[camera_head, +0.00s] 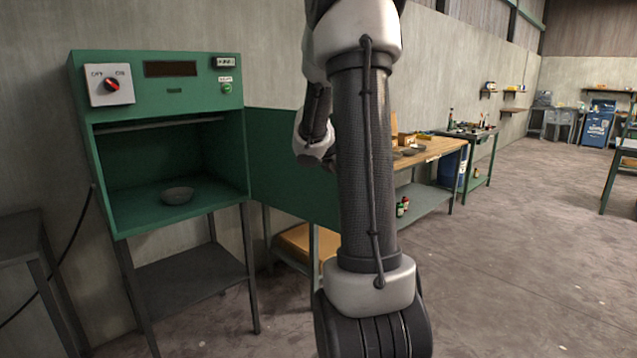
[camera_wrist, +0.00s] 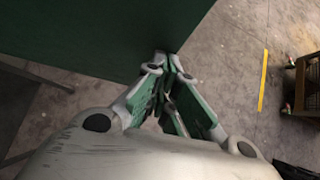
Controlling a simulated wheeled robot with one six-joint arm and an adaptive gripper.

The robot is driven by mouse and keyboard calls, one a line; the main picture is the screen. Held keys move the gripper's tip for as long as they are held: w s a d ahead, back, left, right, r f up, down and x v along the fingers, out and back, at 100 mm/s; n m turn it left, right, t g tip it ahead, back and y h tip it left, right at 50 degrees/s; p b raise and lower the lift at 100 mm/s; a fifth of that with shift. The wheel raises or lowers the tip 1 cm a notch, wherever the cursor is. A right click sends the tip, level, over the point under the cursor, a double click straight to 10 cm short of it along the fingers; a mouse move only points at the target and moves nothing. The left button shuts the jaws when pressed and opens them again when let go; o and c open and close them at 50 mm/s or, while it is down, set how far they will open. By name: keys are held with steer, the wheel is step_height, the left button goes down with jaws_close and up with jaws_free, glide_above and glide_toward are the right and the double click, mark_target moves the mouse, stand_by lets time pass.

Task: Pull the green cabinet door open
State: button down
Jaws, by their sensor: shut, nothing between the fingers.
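The green cabinet (camera_head: 150,102) stands at the left in the head view. Its green door (camera_head: 285,160) is swung wide open to the right, so the inside of the cabinet shows. My arm hides the door's right part. In the wrist view the door (camera_wrist: 90,35) fills the upper left. My gripper (camera_wrist: 170,72) is shut and empty there, its fingertips close to the door's lower right corner. I cannot tell whether they touch it. In the head view the gripper is hidden behind my arm.
A grey bowl (camera_head: 177,196) sits inside the cabinet. A control panel with a red knob (camera_head: 112,85) is on its front. A wooden workbench (camera_head: 430,152) stands behind my arm. The concrete floor (camera_head: 530,260) at the right is largely clear.

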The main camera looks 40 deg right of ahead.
steer(key=w+d+n+t, duration=0.1)
steer(key=w+d+n, duration=0.1)
steer(key=d, duration=0.9)
steer(key=shift+t, duration=0.4)
steer(key=shift+a, duration=0.15)
